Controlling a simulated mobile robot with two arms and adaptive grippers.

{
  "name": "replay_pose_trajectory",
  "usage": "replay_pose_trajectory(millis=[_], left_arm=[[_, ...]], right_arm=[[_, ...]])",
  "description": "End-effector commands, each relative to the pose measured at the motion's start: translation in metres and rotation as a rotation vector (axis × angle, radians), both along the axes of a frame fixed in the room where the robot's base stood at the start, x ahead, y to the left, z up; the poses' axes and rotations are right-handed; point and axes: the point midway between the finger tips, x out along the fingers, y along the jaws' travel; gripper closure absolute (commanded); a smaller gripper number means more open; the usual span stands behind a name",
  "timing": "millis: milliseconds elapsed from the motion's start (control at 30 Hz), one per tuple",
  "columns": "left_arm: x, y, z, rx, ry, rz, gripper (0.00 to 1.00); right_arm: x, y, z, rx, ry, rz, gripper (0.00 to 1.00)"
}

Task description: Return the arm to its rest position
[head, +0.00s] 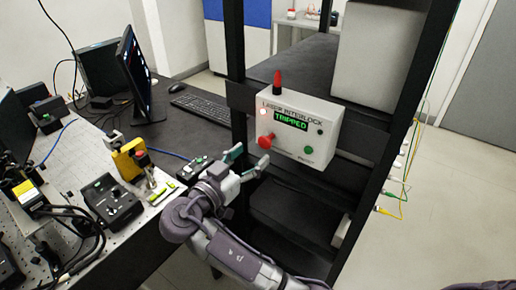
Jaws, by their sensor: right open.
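My right gripper (247,162) is open, with its fingertips just left of and below the laser interlock box, near its red knob. I see nothing between the fingers. Its arm comes up from the bottom of the head view. The white laser interlock box (325,155) is mounted on the black rack. Its green display reads TRIPPED, and a red light is lit at its upper left. It has a red knob (266,141) and a green button (308,151) on its front. My left gripper is not in view.
The optical table (90,165) on the left carries a yellow device (128,160), a black control box (111,201) and cables. A monitor (136,72) and a keyboard (201,106) stand behind. The black rack posts (235,60) are close to the gripper. The floor at right is clear.

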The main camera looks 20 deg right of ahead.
Motion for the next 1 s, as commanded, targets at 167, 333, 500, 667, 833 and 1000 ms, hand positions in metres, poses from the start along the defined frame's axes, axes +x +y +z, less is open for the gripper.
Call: replay_pose_trajectory(millis=[167,333,500,667,833,1000], left_arm=[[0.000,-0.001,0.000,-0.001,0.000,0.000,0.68],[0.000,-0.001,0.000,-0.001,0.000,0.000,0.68],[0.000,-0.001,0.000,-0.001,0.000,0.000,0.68],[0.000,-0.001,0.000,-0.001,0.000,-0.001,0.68],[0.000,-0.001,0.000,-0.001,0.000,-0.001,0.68],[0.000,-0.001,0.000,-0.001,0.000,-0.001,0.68]], right_arm=[[-0.012,0.018,0.000,0.002,0.001,0.001,0.36],[-0.015,0.022,0.000,0.000,0.000,0.000,0.36],[-0.015,0.022,0.000,0.000,0.000,0.000,0.36],[-0.015,0.022,0.000,0.000,0.000,0.000,0.36],[-0.004,0.022,-0.026,-0.030,0.097,0.039,0.36],[0.021,0.021,-0.127,-0.104,0.425,0.194,0.36]])
